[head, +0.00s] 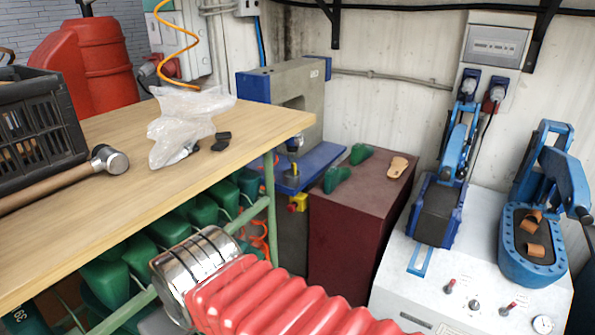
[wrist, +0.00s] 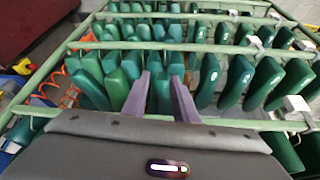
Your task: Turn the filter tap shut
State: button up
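I cannot make out a filter tap for certain in either view. In the wrist view my gripper (wrist: 160,80) has its two purple-grey fingers apart, with nothing held between them. Beyond the fingers lie green shoe lasts (wrist: 210,75) on a green-railed rack (wrist: 190,45). In the head view my red ribbed arm with its silver cuff reaches in from the bottom, in front of the workbench (head: 245,130). The fingers do not show there.
An orange coiled hose (head: 180,45) hangs at the upper left. On the bench are a hammer (head: 108,160), a black crate (head: 40,120) and a plastic bag (head: 185,120). A press (head: 285,90), a maroon cabinet (head: 345,235) and a white machine (head: 450,270) stand beyond.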

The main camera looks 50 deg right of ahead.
jog(key=w+d+f+m+h, duration=0.25)
jog(key=d+f, duration=0.35)
jog(key=d, duration=1.1)
jog(key=w+d+f+m+h, duration=0.3)
jog(key=d+f, duration=0.4)
jog(key=d, duration=0.9)
jog(key=w+d+f+m+h, duration=0.15)
jog(key=w+d+f, duration=0.35)
jog(key=d, duration=1.2)
jog(key=n+t+h, duration=0.1)
jog(key=t+h, duration=0.2)
jog(key=t, duration=0.7)
send_near(295, 167)
jog(key=v, duration=0.6)
jog(key=shift+d+r, duration=0.15)
jog(key=shift+d, duration=0.05)
jog(key=shift+w+d, duration=0.1)
jog(key=shift+w, duration=0.05)
jog(key=x, duration=1.3)
jog(key=shift+w, duration=0.25)
jog(key=shift+d, duration=0.1)
